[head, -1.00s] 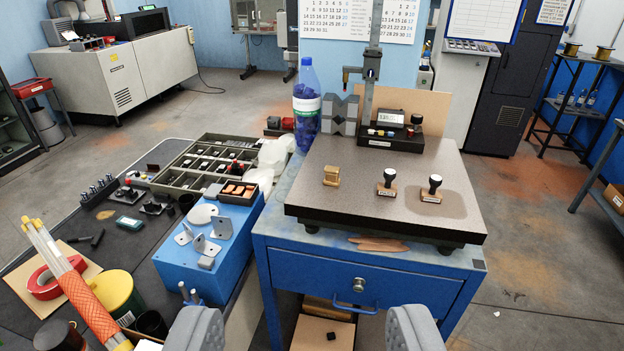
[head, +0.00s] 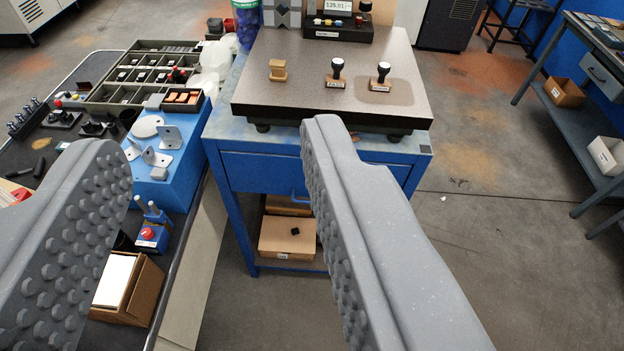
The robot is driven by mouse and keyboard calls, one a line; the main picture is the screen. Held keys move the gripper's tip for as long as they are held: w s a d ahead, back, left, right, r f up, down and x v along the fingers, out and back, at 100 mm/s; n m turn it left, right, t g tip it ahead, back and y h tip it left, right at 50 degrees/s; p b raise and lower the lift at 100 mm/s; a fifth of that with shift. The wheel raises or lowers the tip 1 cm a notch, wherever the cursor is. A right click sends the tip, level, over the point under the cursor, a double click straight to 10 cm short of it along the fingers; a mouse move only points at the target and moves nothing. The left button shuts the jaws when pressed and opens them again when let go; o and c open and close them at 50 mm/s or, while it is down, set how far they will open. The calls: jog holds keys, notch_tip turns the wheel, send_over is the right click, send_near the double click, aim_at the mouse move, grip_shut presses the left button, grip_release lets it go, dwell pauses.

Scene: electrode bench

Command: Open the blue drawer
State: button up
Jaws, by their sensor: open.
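The blue drawer (head: 262,172) is in the front of the blue bench, under the granite plate, and looks shut. Its blue handle (head: 299,194) shows just left of my right finger; the rest of the handle and the drawer's middle are hidden behind that finger. My gripper (head: 222,140) is open and empty, its two grey studded fingers wide apart. The drawer's left part shows between the fingers. The fingers appear nearer to me than the drawer front, and I see no contact.
The granite plate (head: 290,95) overhangs the drawer and carries stamps (head: 337,72) and a gauge stand. A blue box (head: 172,180) with metal brackets and a small carton (head: 125,285) stand at left. Cardboard boxes (head: 285,238) lie on the shelf below. Floor at right is free.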

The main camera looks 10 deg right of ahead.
jog(key=shift+w, duration=0.1)
jog(key=c, duration=0.3)
jog(key=w+a+f+n+t+h+b, duration=0.1)
jog(key=w+a+f+n+b, duration=0.15)
jog(key=w+f, duration=1.2)
jog(key=w+a+f+n+t+h+b, duration=0.1)
jog(key=w+a+f+n, duration=0.15)
jog(key=w+f, duration=1.2)
jog(key=w+d+f+h+b, duration=0.1)
jog(key=w+f+h, duration=0.1)
jog(key=f, duration=0.7)
jog(key=w+d+f+h+b, duration=0.1)
jog(key=w+d+f+h, duration=0.1)
jog(key=f, duration=0.7)
jog(key=s+d+f+n+g+h+b, duration=0.1)
jog(key=s+d+f+n+h, duration=0.15)
jog(key=f, duration=0.65)
jog(key=s+d+f+n+h+b, duration=0.15)
jog(key=s+f+h, duration=0.25)
jog(key=f, duration=0.5)
jog(key=b+x, duration=0.2)
jog(key=x, duration=1.1)
jog(key=shift+w+d+f+n+b, duration=0.3)
jog(key=shift+w+d+n+b, duration=0.05)
jog(key=shift+n+b, duration=0.05)
